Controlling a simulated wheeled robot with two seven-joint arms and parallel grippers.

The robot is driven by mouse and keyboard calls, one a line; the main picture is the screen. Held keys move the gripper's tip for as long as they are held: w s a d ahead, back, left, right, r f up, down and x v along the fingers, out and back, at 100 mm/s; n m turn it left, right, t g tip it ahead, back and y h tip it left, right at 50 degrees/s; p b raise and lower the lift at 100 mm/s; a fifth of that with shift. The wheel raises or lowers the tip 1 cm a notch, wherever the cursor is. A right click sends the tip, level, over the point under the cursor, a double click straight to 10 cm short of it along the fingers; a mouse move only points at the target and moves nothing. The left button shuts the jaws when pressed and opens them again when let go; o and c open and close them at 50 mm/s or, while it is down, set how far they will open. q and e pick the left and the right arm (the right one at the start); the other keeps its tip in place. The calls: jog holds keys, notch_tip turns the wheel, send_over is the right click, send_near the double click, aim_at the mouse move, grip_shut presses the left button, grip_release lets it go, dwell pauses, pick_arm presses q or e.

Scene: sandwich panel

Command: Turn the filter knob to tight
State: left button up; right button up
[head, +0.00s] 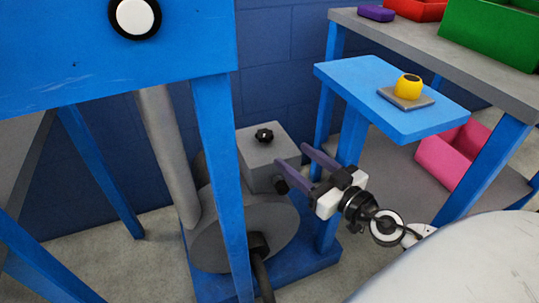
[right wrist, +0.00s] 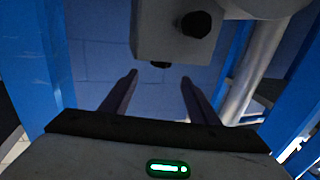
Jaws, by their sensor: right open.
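A grey box (head: 262,155) on the machine behind the blue leg carries a black lobed knob (head: 264,135) on its top. A second black knob (head: 281,185) is on its side, near my right gripper. No label shows which is the filter knob, and no tight mark is readable. My right gripper (head: 292,157) is open and empty, its purple fingers just right of the box. In the right wrist view the box (right wrist: 160,35) shows above the fingertips (right wrist: 160,78), with one black knob (right wrist: 196,24) on its face and a black part (right wrist: 160,65) at its lower edge, between the fingers' lines. My left gripper is not in view.
A blue leg (head: 222,180) stands close left of the box. A round grey housing (head: 220,236) is below it. A blue shelf (head: 365,88) with a yellow-and-black item (head: 408,85) overhangs at right. A pink bin (head: 440,165) stands further right.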

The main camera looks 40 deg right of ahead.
aim_at(270, 138)
jog(key=shift+w+r, duration=0.2)
jog(key=shift+w, duration=0.25)
jog(key=w, duration=0.2)
jog(key=w+p, duration=0.1)
jog(key=w, duration=0.2)
jog(key=w+p, duration=0.1)
jog(key=w, duration=0.2)
jog(key=shift+a, duration=0.25)
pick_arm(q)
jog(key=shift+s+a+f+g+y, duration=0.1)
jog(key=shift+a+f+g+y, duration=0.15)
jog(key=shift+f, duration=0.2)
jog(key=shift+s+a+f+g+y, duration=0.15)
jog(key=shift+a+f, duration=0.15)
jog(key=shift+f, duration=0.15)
pick_arm(e)
jog(key=shift+w+f, duration=0.15)
jog(key=shift+w, duration=0.65)
jog(key=shift+c, duration=0.3)
jog(key=c, duration=0.9)
jog(key=shift+a, duration=0.1)
jog(key=shift+c, duration=0.2)
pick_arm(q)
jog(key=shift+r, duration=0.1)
